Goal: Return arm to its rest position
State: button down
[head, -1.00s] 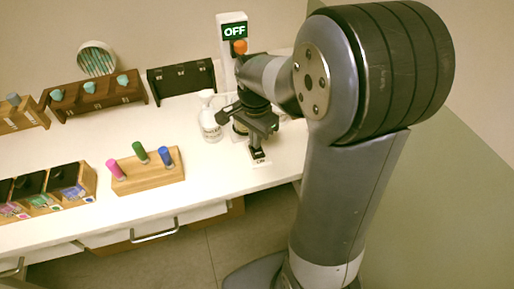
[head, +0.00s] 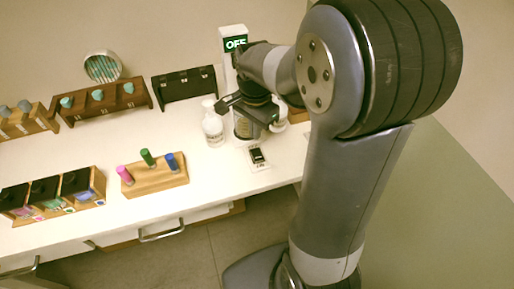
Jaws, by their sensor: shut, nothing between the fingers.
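My arm (head: 345,190) rises at the right and reaches over the right end of the white table (head: 215,160). My gripper (head: 249,112) is dark, shut and empty. In the picture it sits just above a small black switch (head: 257,156) on a white plate, with a visible gap between them. A white device with a green "OFF" display (head: 235,44) stands behind my wrist, which partly hides it.
A white bottle (head: 212,128) stands left of my gripper. A wooden block (head: 155,180) holds pink, green and blue vials. A compartment box (head: 52,190), wooden racks (head: 104,105), a black rack (head: 184,86) and a round container (head: 103,66) stand further left.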

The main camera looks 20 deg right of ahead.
aim_at(256, 151)
jog(key=shift+r, duration=0.2)
dwell(0.3)
notch_tip(256, 151, down, 7)
jog(key=b, duration=0.6)
jog(key=shift+r, duration=0.35)
notch_tip(256, 151, up, 9)
jog(key=s+p, duration=0.1)
jog(key=p, duration=0.6)
jog(key=shift+s+n, duration=0.25)
jog(key=shift+n, duration=0.05)
dwell(1.1)
jog(key=shift+a+r, duration=0.1)
